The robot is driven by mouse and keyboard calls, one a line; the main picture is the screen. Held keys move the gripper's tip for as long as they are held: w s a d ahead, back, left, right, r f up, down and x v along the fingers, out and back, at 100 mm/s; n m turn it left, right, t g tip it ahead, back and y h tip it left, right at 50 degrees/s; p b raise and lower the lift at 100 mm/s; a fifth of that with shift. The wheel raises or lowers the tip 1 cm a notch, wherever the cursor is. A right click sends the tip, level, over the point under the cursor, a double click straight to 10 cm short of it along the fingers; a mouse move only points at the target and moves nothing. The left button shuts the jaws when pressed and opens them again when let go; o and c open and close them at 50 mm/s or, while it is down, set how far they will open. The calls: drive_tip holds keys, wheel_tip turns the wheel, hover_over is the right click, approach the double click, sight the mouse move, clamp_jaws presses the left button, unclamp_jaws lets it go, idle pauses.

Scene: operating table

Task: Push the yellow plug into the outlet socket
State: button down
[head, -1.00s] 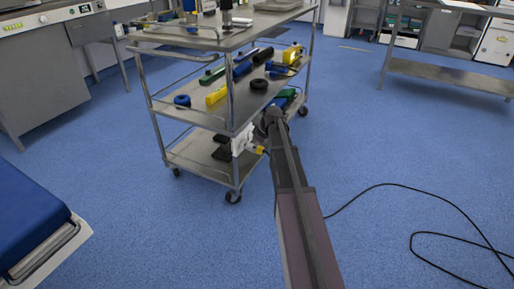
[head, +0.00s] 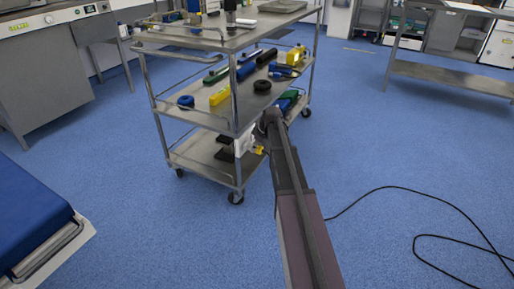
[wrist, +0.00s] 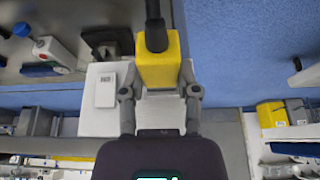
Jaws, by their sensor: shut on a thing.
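The yellow plug (wrist: 158,62) sits between the two fingers of my gripper (wrist: 160,88) in the wrist view, with its black cable running up from it. The gripper is shut on it. The white outlet box (wrist: 90,118) lies behind and below the plug in that view, with a small pale switch plate on its face. In the head view the white box (head: 244,140) stands at the cart's side, with the yellow plug (head: 260,150) close against its right side. My arm partly hides the gripper there. The socket holes are hidden, so I cannot tell how deep the plug sits.
The metal cart (head: 205,118) carries several tools and coloured items on its shelves. A blue-topped bed (head: 30,225) stands at the lower left. A black cable (head: 400,188) loops over the floor at right. Open blue floor lies between the cart and the right-hand metal table (head: 450,78).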

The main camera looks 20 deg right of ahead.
drive_tip(key=shift+w+a, duration=0.2)
drive_tip(key=shift+w, duration=0.1)
drive_tip(key=shift+c, duration=1.3)
unclamp_jaws()
